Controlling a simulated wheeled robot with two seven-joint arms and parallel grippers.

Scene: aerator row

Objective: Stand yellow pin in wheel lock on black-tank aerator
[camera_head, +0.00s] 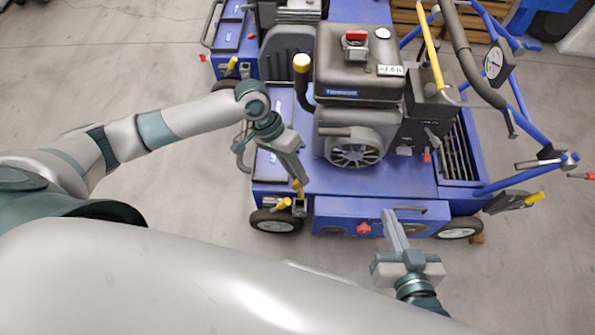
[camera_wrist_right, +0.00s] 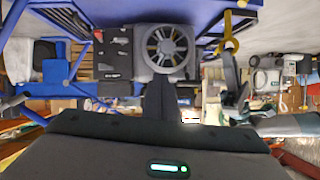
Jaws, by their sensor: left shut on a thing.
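The blue aerator with the black tank (camera_head: 357,68) fills the middle of the head view. Its wheel (camera_head: 274,222) is at the front left corner, with the wheel lock (camera_head: 299,208) beside it. My left gripper (camera_head: 297,180) is above that corner, shut on a small yellow piece, apparently the yellow pin (camera_head: 298,188), mostly hidden by the fingers. Another yellow part (camera_head: 284,204) shows just below. Whether the pin touches the lock is unclear. My right gripper (camera_head: 391,222) looks shut and empty before the front panel. A yellow hooked part (camera_wrist_right: 229,45) shows by my left gripper (camera_wrist_right: 232,65) in the right wrist view.
A second blue aerator (camera_head: 232,42) stands behind. The engine (camera_head: 355,148) sits on the near machine's deck. Handlebars with a gauge (camera_head: 496,63) rise at right. A yellow-handled part (camera_head: 534,197) sticks out at the right rear. Grey floor is clear at far left and right.

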